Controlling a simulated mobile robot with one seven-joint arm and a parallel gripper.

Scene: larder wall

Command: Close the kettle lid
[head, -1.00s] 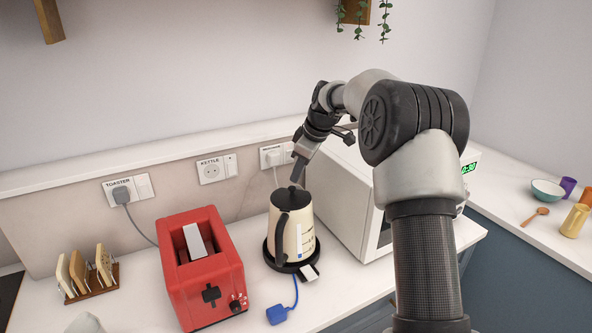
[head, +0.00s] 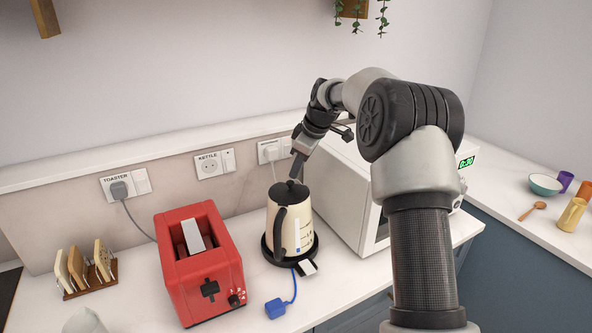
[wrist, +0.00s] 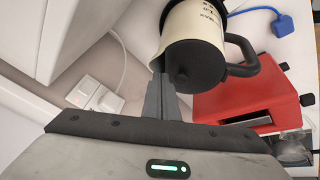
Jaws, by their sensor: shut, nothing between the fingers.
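The cream kettle (head: 299,226) with a black handle stands upright on its round black base (head: 268,252) on the counter. Its black lid (head: 288,190) lies over the top and looks down flat. In the wrist view the lid (wrist: 190,66) fills the kettle's top, with the cream body (wrist: 205,22) beyond it. My gripper (head: 295,172) is shut and empty, its fingertips at the lid's back edge. In the wrist view the closed fingertips (wrist: 161,80) are beside or touching the lid's rim; exact contact cannot be told.
A red toaster (head: 215,270) stands left of the kettle, and a white microwave (head: 340,190) stands close on the right. A blue plug (head: 276,308) lies on the counter in front. Wall sockets (head: 213,165) are behind. A toast rack (head: 85,270) is far left.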

